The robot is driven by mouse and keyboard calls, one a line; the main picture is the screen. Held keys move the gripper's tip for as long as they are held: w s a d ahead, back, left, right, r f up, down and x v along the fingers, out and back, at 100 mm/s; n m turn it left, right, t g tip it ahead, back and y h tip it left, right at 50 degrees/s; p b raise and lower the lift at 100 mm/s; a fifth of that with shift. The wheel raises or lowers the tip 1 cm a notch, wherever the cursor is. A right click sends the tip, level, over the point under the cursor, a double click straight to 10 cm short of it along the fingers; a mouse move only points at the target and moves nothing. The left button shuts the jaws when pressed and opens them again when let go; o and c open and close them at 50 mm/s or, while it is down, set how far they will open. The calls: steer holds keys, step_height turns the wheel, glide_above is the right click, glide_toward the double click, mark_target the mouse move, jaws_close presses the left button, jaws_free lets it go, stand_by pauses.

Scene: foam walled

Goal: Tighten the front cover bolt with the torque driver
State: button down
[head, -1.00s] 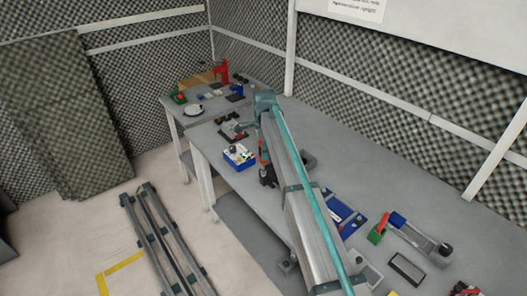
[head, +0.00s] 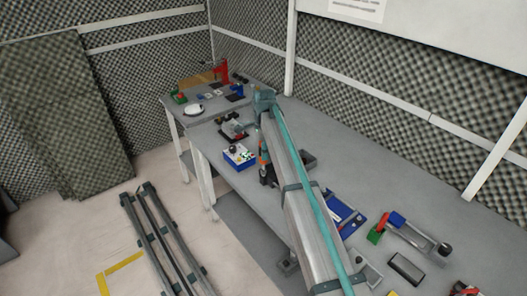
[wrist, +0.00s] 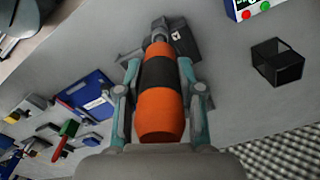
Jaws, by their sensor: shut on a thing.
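My gripper (wrist: 160,100) is shut on an orange and black torque driver (wrist: 160,112), with a finger on each side of its handle. The driver's grey tip end points at a dark grey block (wrist: 183,40) with a small white label, at the top middle of the wrist view. I cannot tell whether the tip touches it. The front cover bolt cannot be made out. In the head view the driver (head: 264,150) shows as a small orange piece beside my arm, above the bench. A dark block (head: 300,160) is partly hidden behind my arm there.
A blue box with small coloured parts (head: 240,158) stands left of my arm. An open black bin (wrist: 277,62) shows in the wrist view.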

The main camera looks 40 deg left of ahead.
steer(key=shift+f, duration=0.9)
stand_by(2.1)
steer(key=shift+r+p, duration=1.05)
steer(key=shift+r, duration=1.45)
steer(key=shift+d, duration=0.1)
